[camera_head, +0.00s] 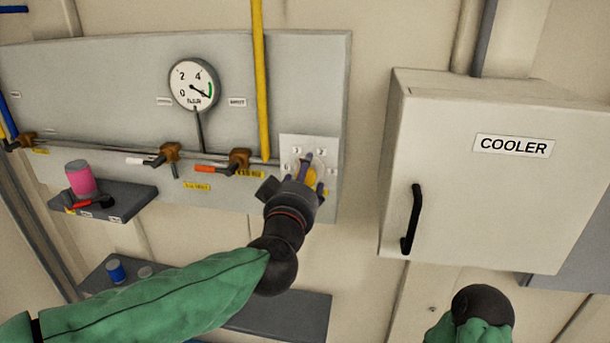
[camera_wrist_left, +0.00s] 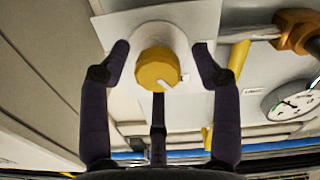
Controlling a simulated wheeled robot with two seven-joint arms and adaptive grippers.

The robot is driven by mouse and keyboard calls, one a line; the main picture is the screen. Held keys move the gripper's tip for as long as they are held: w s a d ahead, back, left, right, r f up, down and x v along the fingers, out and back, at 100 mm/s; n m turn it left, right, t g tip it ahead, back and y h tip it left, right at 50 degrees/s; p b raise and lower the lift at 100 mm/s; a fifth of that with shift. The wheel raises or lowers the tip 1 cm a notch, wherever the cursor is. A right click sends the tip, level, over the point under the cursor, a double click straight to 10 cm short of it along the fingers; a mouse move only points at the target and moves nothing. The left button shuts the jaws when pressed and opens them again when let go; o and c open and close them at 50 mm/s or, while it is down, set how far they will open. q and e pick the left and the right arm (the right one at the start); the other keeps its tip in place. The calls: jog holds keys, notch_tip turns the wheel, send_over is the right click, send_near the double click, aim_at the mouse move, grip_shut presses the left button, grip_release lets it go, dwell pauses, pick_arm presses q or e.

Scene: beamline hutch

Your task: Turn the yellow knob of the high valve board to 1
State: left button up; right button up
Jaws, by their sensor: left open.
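The yellow knob (camera_head: 311,174) sits on a pale plate (camera_head: 330,146) with small number labels at the right end of the high valve board (camera_head: 120,75). In the left wrist view the knob (camera_wrist_left: 155,66) is round with a white pointer mark on its rim, on a white round base. My left gripper (camera_head: 307,172) is in front of it, open. In the wrist view the fingertips (camera_wrist_left: 161,52) stand on either side of the knob with gaps visible. The gripper partly hides the knob in the head view.
Left of the plate are a yellow pipe (camera_head: 260,80), a dial gauge (camera_head: 194,85) and brass valves with an orange-red handle (camera_head: 211,169) and a white handle (camera_head: 141,161). A cooler cabinet (camera_head: 460,200) with a black handle stands to the right. A shelf (camera_head: 130,198) holds a pink container (camera_head: 80,178).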

pick_arm(q)
jog(key=shift+w+d, duration=0.15)
jog(key=shift+w, duration=0.45)
